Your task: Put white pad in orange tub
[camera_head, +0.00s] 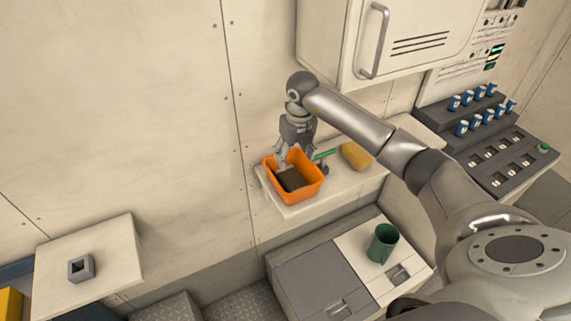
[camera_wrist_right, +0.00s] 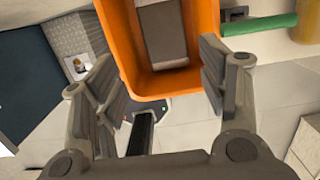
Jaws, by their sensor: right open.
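The orange tub (camera_head: 312,188) stands on a white ledge by the wall. A dark grey-brown flat piece (camera_head: 290,178) lies inside it; it also shows in the right wrist view (camera_wrist_right: 165,35). A small pale sliver (camera_wrist_right: 148,2) shows at the top edge of the right wrist view, within the tub; I cannot tell whether it is the white pad. I see no other clear white pad. My right gripper (camera_head: 296,158) is at the tub, pointing down. In its wrist view the open jaws (camera_wrist_right: 158,75) are empty, with the tub's wall showing between them. My left gripper is not in view.
A green-handled tool (camera_head: 324,157) and a yellow sponge-like block (camera_head: 356,155) lie right of the tub. A green mug (camera_head: 382,243) stands on the lower counter. A wall cabinet (camera_head: 400,40) hangs above. A grey square holder (camera_head: 81,268) sits on the left table.

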